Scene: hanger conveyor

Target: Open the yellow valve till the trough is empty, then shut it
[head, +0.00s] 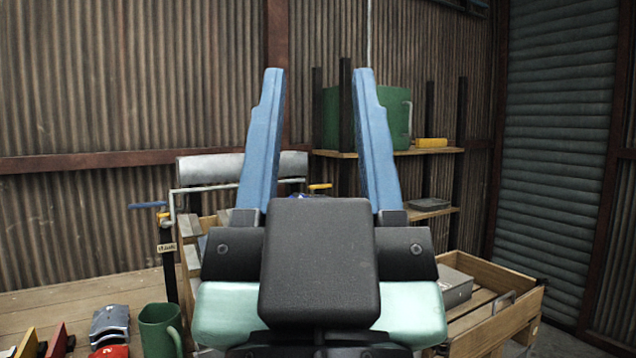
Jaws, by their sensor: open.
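My gripper (318,72) fills the middle of the view close to the camera. Its two blue fingers point up and stand wide apart, with nothing between them. Behind the left finger is a grey metal trough (208,168) against the wall; the finger hides part of it, and its inside and contents cannot be seen. A small yellow-orange handle (320,187), which looks like the yellow valve, shows between the fingers, well behind them and apart from them. Its lower parts are hidden by my gripper, and I cannot tell whether it is open or shut.
A blue handle (147,205) tops a dark post at left. A green mug (160,330) and blue-grey items (110,322) stand on the bench at lower left. A wooden crate (500,325) is at right. Shelves behind hold a green container (397,118) and a yellow block (431,142).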

